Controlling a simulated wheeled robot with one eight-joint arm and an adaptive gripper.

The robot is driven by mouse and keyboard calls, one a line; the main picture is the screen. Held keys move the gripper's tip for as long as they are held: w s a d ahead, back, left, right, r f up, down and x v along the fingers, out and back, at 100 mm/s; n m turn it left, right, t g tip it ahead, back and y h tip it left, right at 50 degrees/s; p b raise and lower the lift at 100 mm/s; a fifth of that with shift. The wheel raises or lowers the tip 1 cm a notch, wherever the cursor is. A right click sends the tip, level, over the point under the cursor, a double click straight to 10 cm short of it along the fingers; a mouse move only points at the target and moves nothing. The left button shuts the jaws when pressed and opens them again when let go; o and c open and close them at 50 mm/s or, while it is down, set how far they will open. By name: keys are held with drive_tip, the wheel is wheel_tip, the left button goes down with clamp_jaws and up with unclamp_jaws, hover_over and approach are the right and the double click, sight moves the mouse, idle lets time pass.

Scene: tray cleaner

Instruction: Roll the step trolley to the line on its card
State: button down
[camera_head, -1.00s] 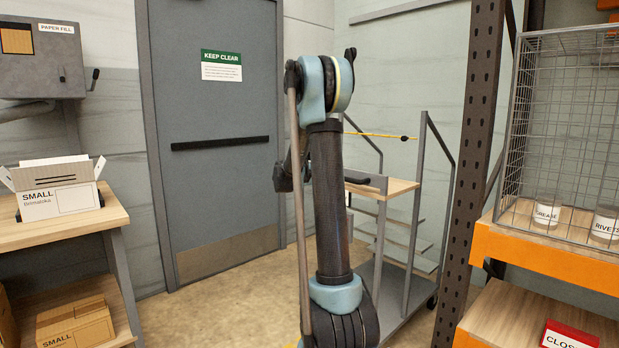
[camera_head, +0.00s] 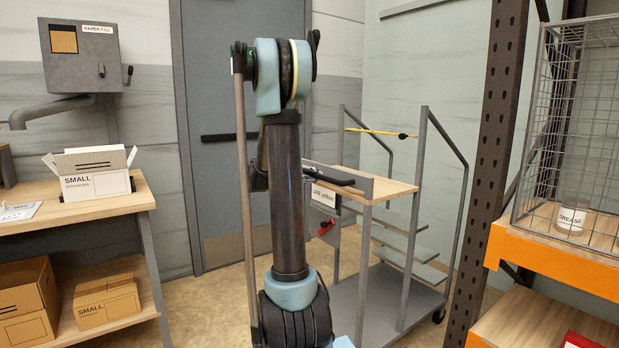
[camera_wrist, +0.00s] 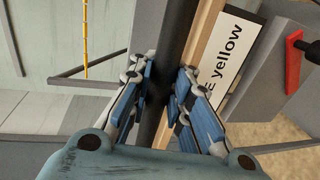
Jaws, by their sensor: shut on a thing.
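The step trolley (camera_head: 391,187) stands right of my arm, with grey uprights, a wooden top and lower grey steps. Its white card (camera_head: 323,195) reads "LINE yellow"; in the wrist view the card (camera_wrist: 231,60) is partly cut off, with "yellow" readable. A red lever (camera_head: 326,228) is below the card. In the wrist view my gripper (camera_wrist: 162,80) has its blue-padded fingers shut on the trolley's dark grey bar (camera_wrist: 178,40). In the head view my arm hides the gripper. No floor line is visible.
A dark perforated rack post (camera_head: 497,150) stands close right of the trolley, beside orange shelving (camera_head: 560,254) with a wire cage. A bench (camera_head: 110,204) with boxes is at left. A grey door (camera_head: 222,110) is behind my arm. Some bare floor shows between bench and trolley.

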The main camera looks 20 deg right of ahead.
drive_tip(key=shift+a, duration=0.2)
drive_tip(key=c, duration=1.5)
unclamp_jaws()
drive_tip(key=shift+w+f, duration=0.1)
drive_tip(key=v, duration=1.2)
